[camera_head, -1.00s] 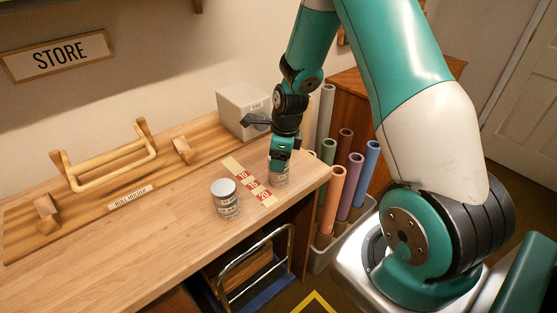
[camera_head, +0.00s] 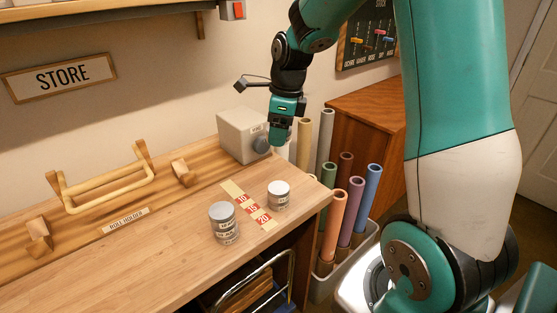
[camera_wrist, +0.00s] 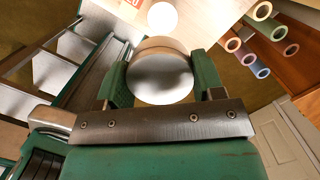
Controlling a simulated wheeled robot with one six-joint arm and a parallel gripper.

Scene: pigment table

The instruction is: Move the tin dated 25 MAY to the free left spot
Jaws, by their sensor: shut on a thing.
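My gripper (camera_head: 281,146) is raised above the right end of the table, apart from the two tins standing there. In the wrist view my gripper (camera_wrist: 163,82) is shut on a tin (camera_wrist: 163,80); its round grey end faces the camera between the green fingers. In the head view I cannot make out the held tin clearly. One grey-lidded tin (camera_head: 224,226) stands left of the number strip (camera_head: 251,207). A pale-lidded tin (camera_head: 279,198) stands right of it; a white lid (camera_wrist: 162,17) shows beyond the held tin. No date is readable.
A pale box (camera_head: 238,137) stands at the back, close to my gripper in the picture. The wooden roll holder (camera_head: 107,186) is at the left. Upright coloured rolls (camera_head: 353,205) stand beyond the right edge. The front left tabletop (camera_head: 130,265) is clear.

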